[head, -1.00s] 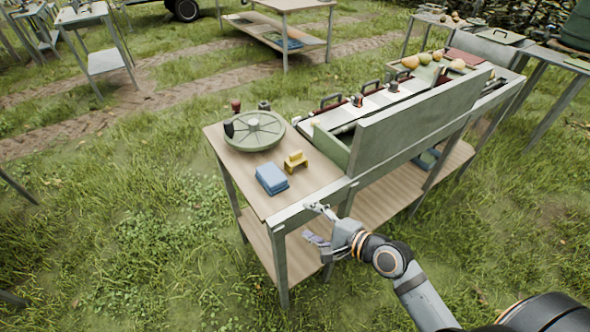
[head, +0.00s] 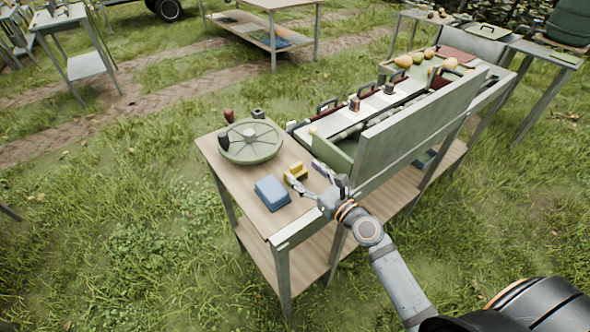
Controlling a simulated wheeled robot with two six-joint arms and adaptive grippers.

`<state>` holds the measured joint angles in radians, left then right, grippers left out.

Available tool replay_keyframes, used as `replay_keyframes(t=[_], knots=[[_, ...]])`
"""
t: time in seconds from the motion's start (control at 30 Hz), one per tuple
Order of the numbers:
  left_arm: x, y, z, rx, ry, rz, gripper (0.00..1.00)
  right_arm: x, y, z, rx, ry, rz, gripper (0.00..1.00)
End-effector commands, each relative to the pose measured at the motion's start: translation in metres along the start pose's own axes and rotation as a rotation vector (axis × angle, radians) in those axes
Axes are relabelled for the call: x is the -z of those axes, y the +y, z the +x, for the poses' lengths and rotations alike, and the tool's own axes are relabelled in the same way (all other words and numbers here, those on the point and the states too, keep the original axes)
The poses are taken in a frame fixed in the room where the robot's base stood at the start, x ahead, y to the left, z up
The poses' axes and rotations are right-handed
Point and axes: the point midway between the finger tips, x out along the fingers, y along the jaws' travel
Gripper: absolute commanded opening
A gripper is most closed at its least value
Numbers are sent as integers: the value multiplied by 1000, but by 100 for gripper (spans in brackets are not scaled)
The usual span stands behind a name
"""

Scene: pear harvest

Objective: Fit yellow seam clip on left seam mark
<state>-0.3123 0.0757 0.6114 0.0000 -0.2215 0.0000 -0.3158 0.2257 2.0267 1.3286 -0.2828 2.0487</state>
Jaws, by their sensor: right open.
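The yellow seam clip (head: 296,172) sits on the wooden top of the near workbench, just behind and right of a blue block. My right gripper (head: 305,176) is open at the clip, with one finger near its front left and the other to its right. I cannot tell whether the fingers touch the clip. My left gripper is out of view. I cannot make out the left seam mark.
The blue block (head: 272,192) and a round green wheel-like part (head: 250,142) share the bench top (head: 225,165). A tall grey panel (head: 420,122) stands right of my gripper, beside a sorting line (head: 375,106) with pears at its far end. Grass lies in front.

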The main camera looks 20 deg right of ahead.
Motion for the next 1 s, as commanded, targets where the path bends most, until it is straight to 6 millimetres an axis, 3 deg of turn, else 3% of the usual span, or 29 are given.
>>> replay_keyframes(t=[0.17,0.43,0.7,1.0], knots=[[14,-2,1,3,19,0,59,3,-1,8,1,0,-1,68],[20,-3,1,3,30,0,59,8,-2,50,-1,-1,-1,68],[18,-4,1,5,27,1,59,10,-2,53,-1,2,-3,68],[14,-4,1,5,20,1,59,10,-2,53,-1,2,-3,27]])
